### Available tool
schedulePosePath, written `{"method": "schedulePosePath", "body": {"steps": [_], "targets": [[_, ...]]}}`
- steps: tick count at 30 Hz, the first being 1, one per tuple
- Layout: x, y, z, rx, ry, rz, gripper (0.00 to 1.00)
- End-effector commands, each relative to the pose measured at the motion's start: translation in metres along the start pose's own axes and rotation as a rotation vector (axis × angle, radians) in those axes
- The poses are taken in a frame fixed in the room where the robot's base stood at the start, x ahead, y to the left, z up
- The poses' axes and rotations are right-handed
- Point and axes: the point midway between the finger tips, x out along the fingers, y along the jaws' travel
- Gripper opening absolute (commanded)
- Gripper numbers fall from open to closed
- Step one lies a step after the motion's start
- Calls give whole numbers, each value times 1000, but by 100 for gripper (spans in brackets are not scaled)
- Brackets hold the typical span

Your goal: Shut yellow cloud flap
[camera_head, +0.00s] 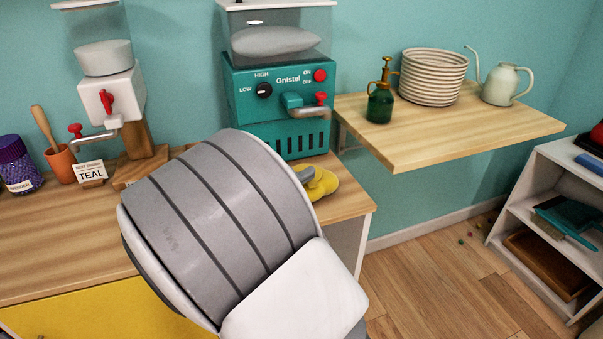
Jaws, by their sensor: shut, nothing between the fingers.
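A small rounded yellow piece (320,184) with a grey part on it shows at the right end of the wooden counter, below the teal machine. My arm covers its left side, and I cannot tell whether it is the cloud flap or how far open it is. A flat yellow panel (110,312) forms the front of the counter at the lower left, its right part hidden by my arm. My gripper is not visible; my large grey and white arm link fills the middle of the view.
Floor at the lower right is mostly clear beside a white shelf unit (520,215).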

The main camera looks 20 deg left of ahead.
Motion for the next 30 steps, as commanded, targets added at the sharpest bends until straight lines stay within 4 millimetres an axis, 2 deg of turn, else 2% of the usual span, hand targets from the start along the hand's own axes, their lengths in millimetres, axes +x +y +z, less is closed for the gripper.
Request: {"method": "schedulePosePath", "body": {"steps": [24,30], "targets": [[-1,-6,3,0,0,0,0],[-18,-4,1,0,4,0,0]]}}
